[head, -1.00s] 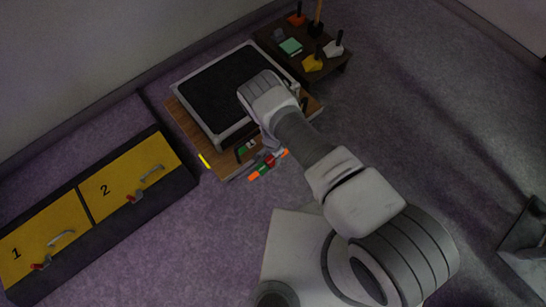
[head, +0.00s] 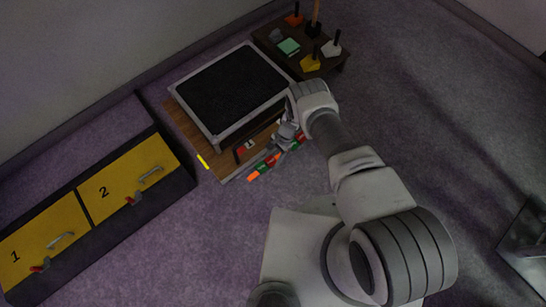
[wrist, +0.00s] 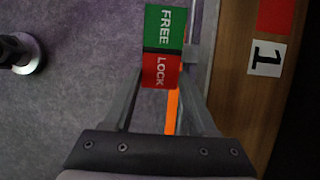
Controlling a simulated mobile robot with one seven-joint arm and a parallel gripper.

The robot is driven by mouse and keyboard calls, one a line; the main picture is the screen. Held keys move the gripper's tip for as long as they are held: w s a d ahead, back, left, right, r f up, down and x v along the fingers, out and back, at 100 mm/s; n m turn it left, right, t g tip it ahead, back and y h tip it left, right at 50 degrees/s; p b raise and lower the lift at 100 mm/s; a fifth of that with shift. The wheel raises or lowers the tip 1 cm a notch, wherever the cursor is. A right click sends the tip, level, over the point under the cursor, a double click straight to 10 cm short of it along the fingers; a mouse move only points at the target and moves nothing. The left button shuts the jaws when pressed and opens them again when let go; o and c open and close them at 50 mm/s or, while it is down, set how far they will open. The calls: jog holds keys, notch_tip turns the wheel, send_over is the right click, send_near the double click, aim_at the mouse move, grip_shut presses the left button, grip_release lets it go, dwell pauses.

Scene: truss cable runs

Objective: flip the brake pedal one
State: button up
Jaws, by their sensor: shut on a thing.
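The brake pedal bar (head: 263,168), with orange, green and red parts, runs along the front edge of the wooden base in the head view. In the wrist view its green FREE and red LOCK plate (wrist: 162,48) lies between my fingertips, with an orange strip (wrist: 172,111) below it. My gripper (wrist: 165,60) is shut on the pedal. In the head view my gripper (head: 285,138) is at the base's front edge, partly hiding the pedal. A "1" label (wrist: 267,58) is on the wood beside a red patch (wrist: 276,14).
A black-topped tray (head: 230,95) stands on the wooden base (head: 190,130). A yellow cabinet (head: 120,185) marked 1 and 2 is at the left. A low dark table (head: 330,68) with coloured pieces is at the back. Carpet lies open at the right.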

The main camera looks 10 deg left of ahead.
dwell(0.4)
jog(key=o, duration=1.4)
jog(key=shift+c, duration=0.2)
jog(key=p+v, duration=0.6)
jog(key=v, duration=1.1)
jog(key=shift+d, duration=0.2)
jog(key=shift+w+r, duration=0.15)
